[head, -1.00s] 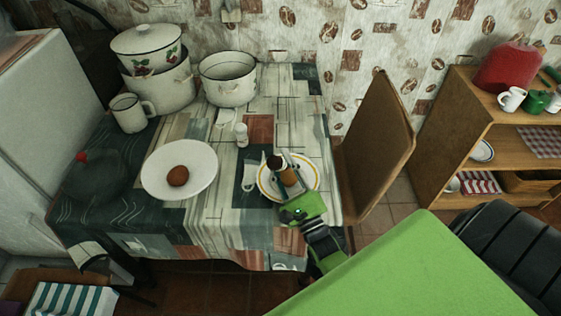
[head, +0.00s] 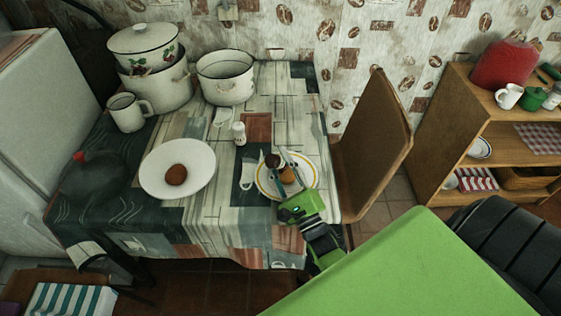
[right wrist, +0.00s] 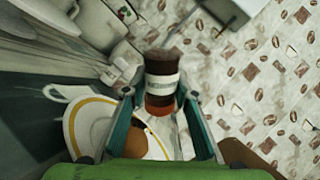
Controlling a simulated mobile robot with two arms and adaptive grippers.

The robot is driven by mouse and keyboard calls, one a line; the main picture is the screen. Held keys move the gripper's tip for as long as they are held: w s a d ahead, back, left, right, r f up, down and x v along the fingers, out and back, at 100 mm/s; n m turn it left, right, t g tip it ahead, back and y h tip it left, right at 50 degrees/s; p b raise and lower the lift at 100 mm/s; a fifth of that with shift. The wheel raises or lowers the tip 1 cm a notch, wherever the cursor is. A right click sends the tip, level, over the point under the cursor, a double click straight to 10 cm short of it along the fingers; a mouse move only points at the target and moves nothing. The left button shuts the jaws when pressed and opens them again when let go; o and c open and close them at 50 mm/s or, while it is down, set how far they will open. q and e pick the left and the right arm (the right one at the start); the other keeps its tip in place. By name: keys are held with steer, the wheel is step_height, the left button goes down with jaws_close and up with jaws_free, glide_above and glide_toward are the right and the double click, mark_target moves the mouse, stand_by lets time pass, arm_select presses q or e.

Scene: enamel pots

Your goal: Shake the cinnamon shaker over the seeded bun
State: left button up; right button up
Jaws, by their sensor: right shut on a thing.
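The cinnamon shaker (right wrist: 162,85) has a dark brown body, a white label band and an orange-red end. My right gripper (right wrist: 162,105) is shut on it, with a finger on each side. In the head view my right gripper (head: 282,172) is over the yellow-rimmed plate (head: 313,182), and the shaker's dark end (head: 272,160) shows between the fingers. A round brown bun (right wrist: 137,136) lies on that plate below the shaker, partly hidden by a finger. Another brown bun (head: 176,174) lies on the white plate (head: 203,163). Seeds are too small to make out. My left gripper is out of view.
A small white shaker (head: 239,134) stands behind the plates. Enamel pots (head: 226,88) and a white mug (head: 127,113) stand at the back left. A wooden chair (head: 375,145) is close to the table's right edge. The front of the table is clear.

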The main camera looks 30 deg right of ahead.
step_height(320, 180, up, 5)
steer(key=shift+f, duration=0.2)
step_height(320, 180, down, 5)
steer(key=shift+w+r, duration=0.1)
steer(key=shift+r, duration=0.05)
steer(key=shift+r, duration=0.1)
step_height(320, 180, up, 5)
steer(key=shift+r, duration=0.2)
step_height(320, 180, down, 6)
steer(key=shift+r, duration=0.2)
steer(key=shift+a+r, duration=0.1)
